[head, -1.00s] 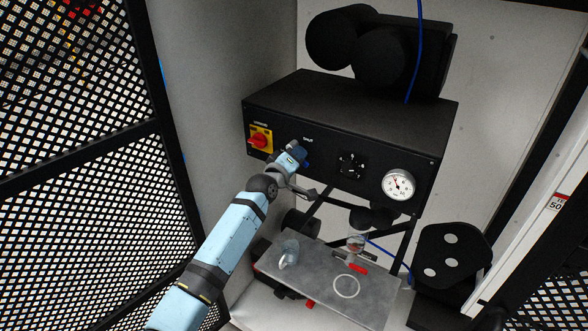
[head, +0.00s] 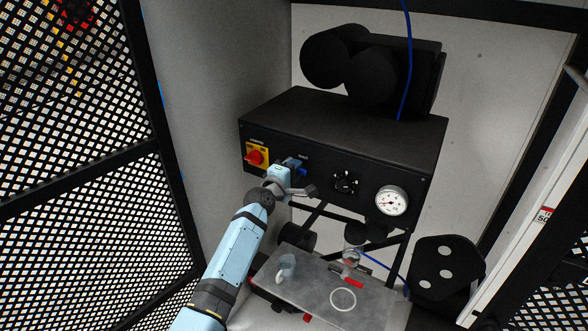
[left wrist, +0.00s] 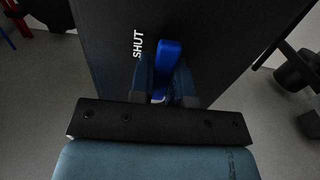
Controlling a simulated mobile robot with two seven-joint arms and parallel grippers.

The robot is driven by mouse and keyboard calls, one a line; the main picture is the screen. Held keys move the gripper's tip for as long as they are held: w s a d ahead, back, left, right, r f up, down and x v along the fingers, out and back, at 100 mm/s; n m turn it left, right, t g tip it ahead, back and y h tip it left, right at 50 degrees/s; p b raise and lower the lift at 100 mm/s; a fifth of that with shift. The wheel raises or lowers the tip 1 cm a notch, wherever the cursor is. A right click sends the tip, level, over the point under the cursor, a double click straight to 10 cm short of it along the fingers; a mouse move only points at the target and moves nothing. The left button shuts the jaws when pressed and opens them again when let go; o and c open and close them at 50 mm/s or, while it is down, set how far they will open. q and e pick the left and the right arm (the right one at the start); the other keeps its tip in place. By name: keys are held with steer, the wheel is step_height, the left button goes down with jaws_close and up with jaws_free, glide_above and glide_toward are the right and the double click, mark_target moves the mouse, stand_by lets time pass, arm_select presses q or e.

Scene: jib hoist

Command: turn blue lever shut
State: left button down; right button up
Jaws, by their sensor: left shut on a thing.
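The blue lever (left wrist: 167,60) is on the black panel face, next to white lettering that reads SHUT (left wrist: 138,43) in the left wrist view. My left gripper (left wrist: 166,82) is shut around the lever, with a dark finger on each side of it. In the head view my left gripper (head: 292,164) is at the front of the black control box (head: 345,135), and a bit of blue shows beside it. The gripper and wrist hide most of the lever there. My right gripper is in neither view.
A yellow plate with a red knob (head: 256,156) is left of my gripper. A black knob (head: 345,182) and a round gauge (head: 392,201) are to its right. Below is a grey metal tray (head: 312,296) with a clear cup (head: 287,266) and red-handled fitting. Mesh panels stand at left.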

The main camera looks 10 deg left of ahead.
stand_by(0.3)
arm_select(q)
steer(key=c, duration=1.1)
jaws_free()
steer(key=p+v, duration=0.5)
steer(key=v, duration=0.9)
steer(key=shift+w+p, duration=0.1)
steer(key=shift+p, duration=0.2)
